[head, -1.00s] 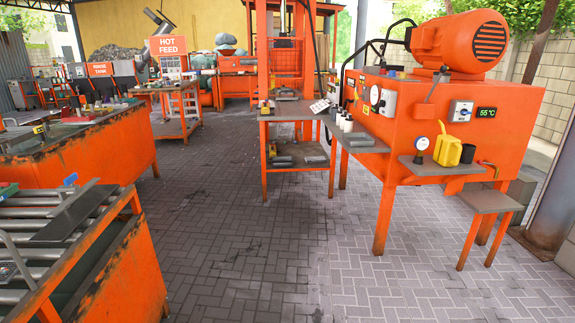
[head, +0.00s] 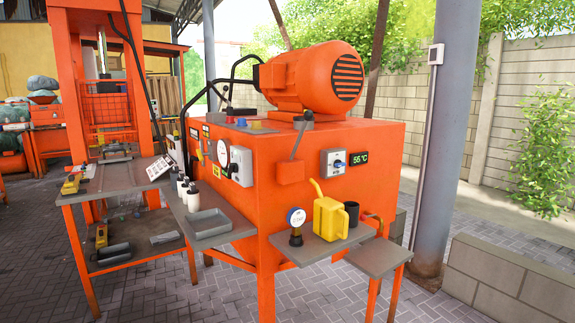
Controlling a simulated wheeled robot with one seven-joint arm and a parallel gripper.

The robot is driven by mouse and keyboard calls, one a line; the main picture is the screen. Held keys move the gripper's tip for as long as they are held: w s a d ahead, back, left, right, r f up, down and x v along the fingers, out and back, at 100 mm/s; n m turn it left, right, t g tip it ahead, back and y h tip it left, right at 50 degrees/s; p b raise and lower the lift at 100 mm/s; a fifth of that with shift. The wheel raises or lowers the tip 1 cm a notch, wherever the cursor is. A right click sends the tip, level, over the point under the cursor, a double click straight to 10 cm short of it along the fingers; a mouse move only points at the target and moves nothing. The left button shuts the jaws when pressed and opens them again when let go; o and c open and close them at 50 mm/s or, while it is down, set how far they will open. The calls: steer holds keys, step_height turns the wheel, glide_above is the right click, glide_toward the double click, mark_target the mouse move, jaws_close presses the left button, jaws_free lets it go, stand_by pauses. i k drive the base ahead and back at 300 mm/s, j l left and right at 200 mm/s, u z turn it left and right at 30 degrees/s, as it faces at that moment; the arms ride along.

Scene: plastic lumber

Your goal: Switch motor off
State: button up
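The orange motor (head: 312,80) lies on top of a large orange cabinet (head: 225,150) right of centre in the head view. A grey switch box with a blue rotary knob (head: 338,162) is on the cabinet's front face, left of a small display (head: 361,158) reading 55 °C. The knob's exact setting is too small to tell. A lever (head: 297,142) stands out from a small orange box left of the switch. Another grey box (head: 241,166) is on the left face near a round white gauge (head: 222,153). My gripper is not in view.
A yellow can (head: 329,216), a dark cup (head: 351,212) and a gauge (head: 296,218) stand on a shelf before the cabinet. A low stool-like stand (head: 378,256) is at right. A press (head: 105,85) and table (head: 110,182) stand left. A pillar (head: 437,140) rises at right.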

mark_target(232, 168)
steer(key=i+j, duration=0.15)
steer(key=j, duration=0.25)
steer(key=i+j, duration=0.15)
steer(key=j, duration=0.2)
steer(key=i+j, duration=0.2)
steer(key=j, duration=0.2)
steer(key=i+j, duration=0.15)
steer(key=j, duration=0.25)
steer(key=i+j, duration=0.15)
steer(key=j, duration=0.25)
